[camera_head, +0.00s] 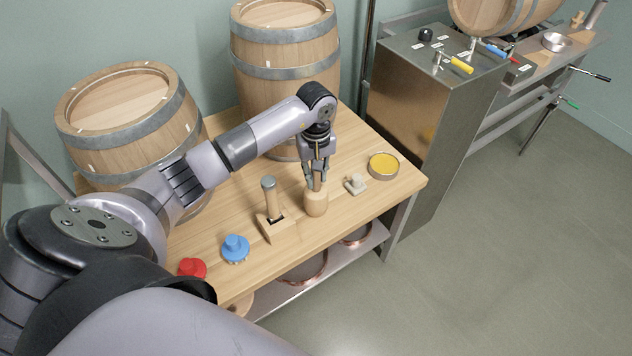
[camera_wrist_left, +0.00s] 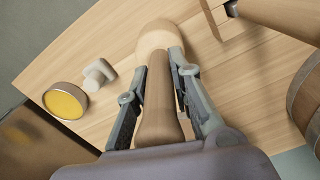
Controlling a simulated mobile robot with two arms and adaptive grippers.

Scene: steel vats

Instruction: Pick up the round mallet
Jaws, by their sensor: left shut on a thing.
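The round mallet (camera_head: 316,202) has a pale wooden cylindrical head and a darker wooden handle. It stands head down at the table's front edge. My left gripper (camera_head: 317,179) points down from above and is shut on the handle. In the left wrist view the handle (camera_wrist_left: 158,95) lies between the two fingers (camera_wrist_left: 158,100), with the round head (camera_wrist_left: 160,36) beyond them. The head appears to rest on the table, though a small gap cannot be ruled out. My right gripper is not in view.
A blue knob (camera_head: 235,248) and a red knob (camera_head: 192,268) lie further left. A pale fitting (camera_head: 355,184) and a yellow-filled tin (camera_head: 383,166) are right. Barrels (camera_head: 285,85) stand behind.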

